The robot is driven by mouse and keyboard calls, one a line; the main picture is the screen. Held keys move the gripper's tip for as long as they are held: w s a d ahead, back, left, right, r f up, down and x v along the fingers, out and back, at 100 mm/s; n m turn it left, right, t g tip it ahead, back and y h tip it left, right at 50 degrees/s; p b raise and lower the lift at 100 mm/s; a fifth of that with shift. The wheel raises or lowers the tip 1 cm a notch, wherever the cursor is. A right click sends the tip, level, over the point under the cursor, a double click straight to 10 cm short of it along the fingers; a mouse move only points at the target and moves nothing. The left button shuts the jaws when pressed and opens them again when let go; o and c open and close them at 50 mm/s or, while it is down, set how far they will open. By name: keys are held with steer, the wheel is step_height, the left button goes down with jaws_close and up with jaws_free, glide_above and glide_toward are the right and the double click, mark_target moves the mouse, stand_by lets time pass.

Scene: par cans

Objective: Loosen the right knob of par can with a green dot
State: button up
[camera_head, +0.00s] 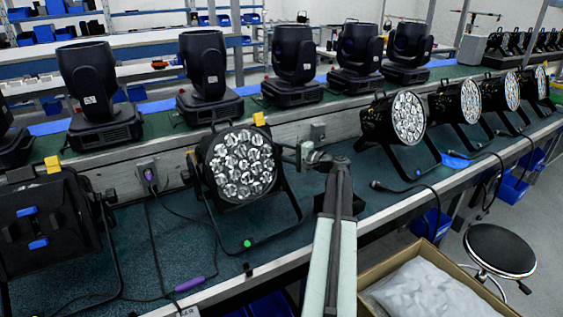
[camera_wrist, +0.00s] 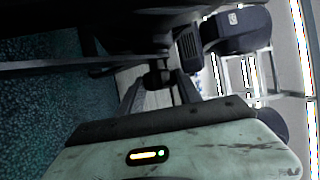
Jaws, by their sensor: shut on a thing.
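The par can with a green dot (camera_head: 240,165) stands on the bench in the head view, its round face of several lenses turned toward me. The green dot (camera_head: 248,243) is on the front of its floor bracket. My gripper (camera_head: 301,157) is at the right side of this can, where the bracket meets the body. In the wrist view, the two fingers of my gripper (camera_wrist: 159,88) are on either side of the dark right knob (camera_wrist: 157,76) and shut on it. The knob is hidden by my gripper in the head view.
A dark fixture with blue latches (camera_head: 38,228) stands to the left. More par cans (camera_head: 407,118) stand to the right on the same bench. Moving-head lights (camera_head: 294,62) line the shelf behind. A cardboard box (camera_head: 385,270) and a stool (camera_head: 499,250) are in front at the right.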

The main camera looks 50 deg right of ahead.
steer(key=shift+f+n+t+b, duration=0.35)
steer(key=shift+t+b, duration=0.15)
steer(key=shift+b, duration=0.35)
jaws_close()
steer(key=shift+r, duration=0.2)
steer(key=o, duration=1.4)
jaws_free()
steer(key=shift+c, duration=0.2)
steer(key=s+d, duration=0.1)
steer(key=s, duration=0.6)
steer(key=shift+s+f+b, duration=0.2)
steer(key=shift+s+b, duration=0.2)
steer(key=shift+r, duration=0.1)
